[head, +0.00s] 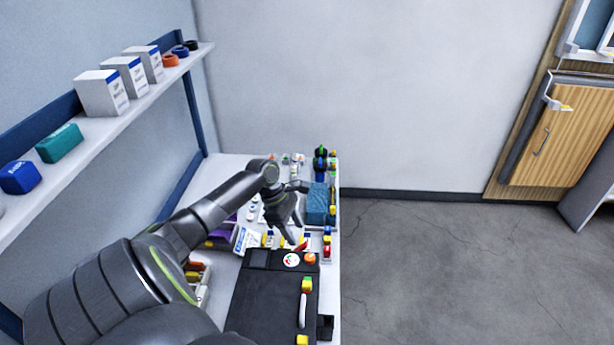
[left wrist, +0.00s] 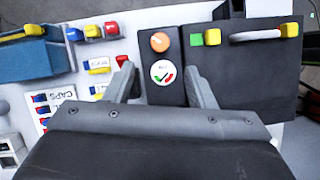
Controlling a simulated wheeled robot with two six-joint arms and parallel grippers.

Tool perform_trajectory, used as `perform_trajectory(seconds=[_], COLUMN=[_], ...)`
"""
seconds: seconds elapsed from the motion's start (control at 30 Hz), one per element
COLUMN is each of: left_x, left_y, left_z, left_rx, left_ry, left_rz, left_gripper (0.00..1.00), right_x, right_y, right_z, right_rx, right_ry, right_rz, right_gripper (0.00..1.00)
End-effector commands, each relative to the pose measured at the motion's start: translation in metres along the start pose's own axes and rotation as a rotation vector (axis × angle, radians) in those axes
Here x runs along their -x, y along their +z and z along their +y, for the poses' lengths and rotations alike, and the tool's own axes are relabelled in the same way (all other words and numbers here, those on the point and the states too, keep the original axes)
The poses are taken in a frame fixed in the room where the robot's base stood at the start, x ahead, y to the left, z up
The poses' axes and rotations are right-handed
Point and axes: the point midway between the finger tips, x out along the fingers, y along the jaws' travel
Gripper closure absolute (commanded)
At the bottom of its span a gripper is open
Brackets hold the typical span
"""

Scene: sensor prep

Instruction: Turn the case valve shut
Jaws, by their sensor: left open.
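The black case (head: 262,300) lies on the bench in front of me; it also shows in the left wrist view (left wrist: 255,75). Its orange round valve knob (head: 310,258) sits near the case's far right corner. In the left wrist view the knob (left wrist: 160,41) is just beyond the fingertips, untouched. Next to it is a white round dial (head: 291,260) with green and red marks, seen between the fingers in the left wrist view (left wrist: 163,73). My left gripper (head: 290,234) is open and empty near the case's far end. My right gripper is out of view.
A blue box (head: 318,205) and small coloured parts stand beyond the case. A white handle (head: 302,310) with yellow ends lies along the case's right side. A shelf (head: 110,112) with white boxes runs along the left wall. The floor at right is clear.

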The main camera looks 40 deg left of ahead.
Motion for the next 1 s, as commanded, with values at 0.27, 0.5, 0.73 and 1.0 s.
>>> perform_trajectory(seconds=[0.27, 0.5, 0.73, 1.0], left_x=[-0.063, -0.096, -0.103, -0.103], left_y=[0.001, 0.000, 0.000, 0.000], left_z=[0.000, 0.000, 0.000, 0.000], left_rx=[0.001, 0.000, -0.002, -0.002], left_ry=[-0.002, -0.001, 0.001, 0.001], left_rz=[-0.003, -0.001, 0.001, 0.001], left_gripper=[0.50, 0.50, 0.50, 0.60], right_x=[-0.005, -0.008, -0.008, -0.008], right_y=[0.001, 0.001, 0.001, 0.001], right_z=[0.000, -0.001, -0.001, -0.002], right_rx=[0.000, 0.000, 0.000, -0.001], right_ry=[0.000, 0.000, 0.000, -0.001], right_rz=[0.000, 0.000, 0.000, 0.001], right_gripper=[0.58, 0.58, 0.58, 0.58])
